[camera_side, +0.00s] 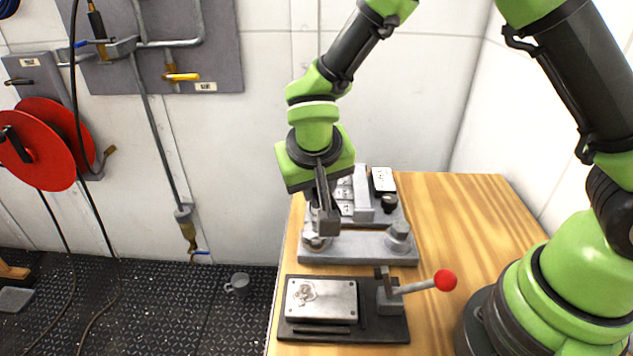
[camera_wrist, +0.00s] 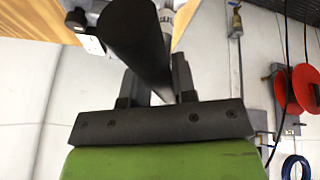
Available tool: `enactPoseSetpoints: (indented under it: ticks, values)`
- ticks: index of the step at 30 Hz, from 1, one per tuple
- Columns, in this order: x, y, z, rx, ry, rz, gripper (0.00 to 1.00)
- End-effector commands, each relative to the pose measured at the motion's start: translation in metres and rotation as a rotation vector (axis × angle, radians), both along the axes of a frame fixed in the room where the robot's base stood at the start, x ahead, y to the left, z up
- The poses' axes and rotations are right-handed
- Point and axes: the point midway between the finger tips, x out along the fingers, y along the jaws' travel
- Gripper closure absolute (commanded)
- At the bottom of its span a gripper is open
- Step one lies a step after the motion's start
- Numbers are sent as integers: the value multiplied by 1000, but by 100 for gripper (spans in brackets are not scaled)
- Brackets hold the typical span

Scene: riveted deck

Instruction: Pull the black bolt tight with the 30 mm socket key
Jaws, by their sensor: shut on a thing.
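My gripper (camera_side: 327,218) points down over the left end of a grey steel bar plate (camera_side: 358,249). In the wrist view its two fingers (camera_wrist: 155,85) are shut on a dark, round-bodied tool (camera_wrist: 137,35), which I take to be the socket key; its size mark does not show. A hex bolt head (camera_side: 314,242) sits at the plate's left end, just below and partly behind the fingers. Another hex bolt head (camera_side: 398,233) stands at the right end. Both look greyish, so I cannot tell which is the black bolt. Contact between tool and bolt is unclear.
Behind the plate stands a grey rack with labelled slots (camera_side: 345,195) and a black knob-like piece (camera_side: 389,203). In front is a dark clamp fixture (camera_side: 375,333) with a red-knobbed lever (camera_side: 445,280). The wooden bench (camera_side: 450,215) is clear at right. A mug (camera_side: 238,284) lies on the floor.

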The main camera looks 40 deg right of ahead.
Motion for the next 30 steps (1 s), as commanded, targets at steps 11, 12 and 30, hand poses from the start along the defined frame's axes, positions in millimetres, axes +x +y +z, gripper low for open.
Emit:
enactPoseSetpoints:
  ticks: [11, 12, 30]
  values:
    - [1, 0, 17, 0, -3, 0, 100]
    - [1, 0, 18, 0, -3, 0, 100]
    - [1, 0, 43, 0, -3, 0, 100]
